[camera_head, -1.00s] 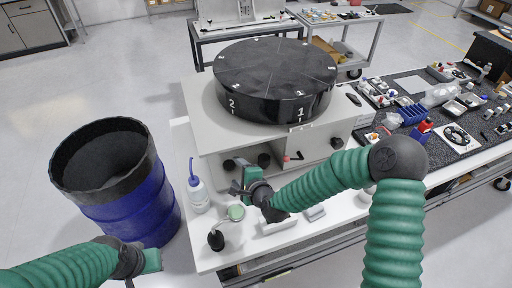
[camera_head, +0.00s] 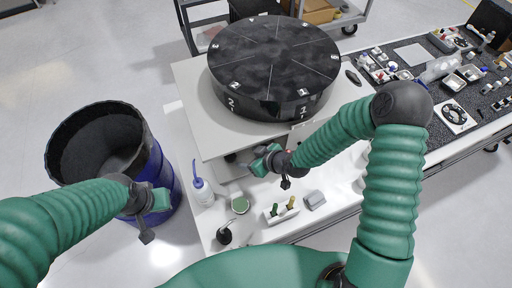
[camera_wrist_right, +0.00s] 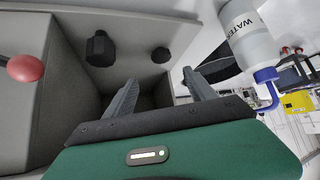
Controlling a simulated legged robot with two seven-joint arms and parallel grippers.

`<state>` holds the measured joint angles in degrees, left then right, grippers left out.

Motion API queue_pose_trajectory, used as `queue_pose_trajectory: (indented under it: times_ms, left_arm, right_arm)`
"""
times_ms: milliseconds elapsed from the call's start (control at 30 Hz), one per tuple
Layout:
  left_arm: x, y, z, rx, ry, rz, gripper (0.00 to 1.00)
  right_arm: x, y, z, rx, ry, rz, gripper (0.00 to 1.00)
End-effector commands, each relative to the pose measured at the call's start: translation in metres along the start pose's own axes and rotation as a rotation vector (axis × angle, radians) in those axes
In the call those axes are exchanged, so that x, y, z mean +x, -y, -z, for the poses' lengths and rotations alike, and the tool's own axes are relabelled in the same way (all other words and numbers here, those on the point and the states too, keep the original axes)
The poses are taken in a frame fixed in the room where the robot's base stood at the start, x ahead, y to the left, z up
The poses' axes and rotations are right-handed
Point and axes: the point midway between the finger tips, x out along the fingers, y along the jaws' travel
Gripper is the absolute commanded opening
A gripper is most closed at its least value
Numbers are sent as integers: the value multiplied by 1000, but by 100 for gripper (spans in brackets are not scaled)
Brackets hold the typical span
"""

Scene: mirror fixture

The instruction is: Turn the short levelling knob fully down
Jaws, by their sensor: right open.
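The mirror fixture is a black round disc (camera_head: 274,62) on a grey base with a recess under its front. In the right wrist view, two dark knobs stand in the recess: a larger faceted one (camera_wrist_right: 100,48) and a smaller one (camera_wrist_right: 161,55). Which is the short levelling knob is not certain. My right gripper (camera_wrist_right: 160,92) is open and empty, its fingers pointing into the recess, apart from both knobs. In the head view my right gripper (camera_head: 260,163) is at the fixture's front edge and the knobs are mostly hidden. My left gripper (camera_head: 158,200) is near the blue drum, jaws unclear.
A red ball handle (camera_wrist_right: 25,68) is beside the recess. A water bottle (camera_head: 203,191) stands at its left on the white bench. A blue drum (camera_head: 165,180) stands at left.

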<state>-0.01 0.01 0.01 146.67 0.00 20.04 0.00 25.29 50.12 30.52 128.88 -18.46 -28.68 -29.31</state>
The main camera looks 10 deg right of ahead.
Motion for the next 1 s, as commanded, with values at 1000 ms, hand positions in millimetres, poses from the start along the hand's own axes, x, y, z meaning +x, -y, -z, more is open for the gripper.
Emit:
queue_pose_trajectory:
  times_ms: [1000]
  left_arm:
    - [-8,0,2,0,0,0,0]
  right_arm:
    - [59,-2,-3,4,-3,-4,64]
